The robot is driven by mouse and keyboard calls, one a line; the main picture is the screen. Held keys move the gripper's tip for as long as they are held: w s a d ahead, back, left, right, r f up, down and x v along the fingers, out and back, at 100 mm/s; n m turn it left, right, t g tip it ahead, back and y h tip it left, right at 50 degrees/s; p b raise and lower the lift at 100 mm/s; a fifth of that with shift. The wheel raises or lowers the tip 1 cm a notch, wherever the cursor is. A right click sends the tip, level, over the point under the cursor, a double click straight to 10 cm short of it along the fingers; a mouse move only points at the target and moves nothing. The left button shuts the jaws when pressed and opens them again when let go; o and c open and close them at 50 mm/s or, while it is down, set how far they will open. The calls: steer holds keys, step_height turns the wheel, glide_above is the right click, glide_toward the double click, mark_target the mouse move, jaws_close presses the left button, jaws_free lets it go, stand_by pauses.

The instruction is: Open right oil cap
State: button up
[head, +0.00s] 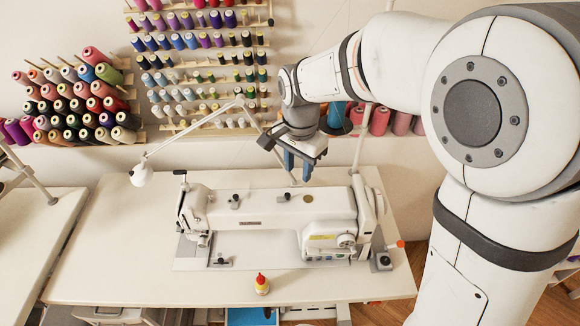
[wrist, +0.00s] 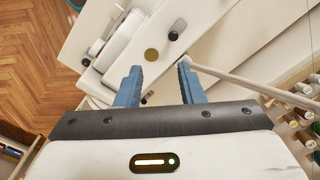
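The white sewing machine (head: 270,210) stands on the table. The brass disc (wrist: 151,54) shows just beyond the fingertips.
A lamp (head: 142,174) stands at left. A red-topped bottle (head: 262,285) is at the front edge. Thread racks (head: 205,75) line the wall.

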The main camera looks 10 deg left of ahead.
mark_target(287, 195)
steer(key=shift+a+f, duration=0.3)
steer(key=shift+a, duration=0.35)
steer(key=shift+a+f, duration=0.25)
steer(key=shift+a, duration=0.35)
step_height(287, 195, down, 8)
steer(key=shift+r+p, duration=0.2)
steer(key=shift+p, duration=0.4)
steer(key=shift+c, duration=0.3)
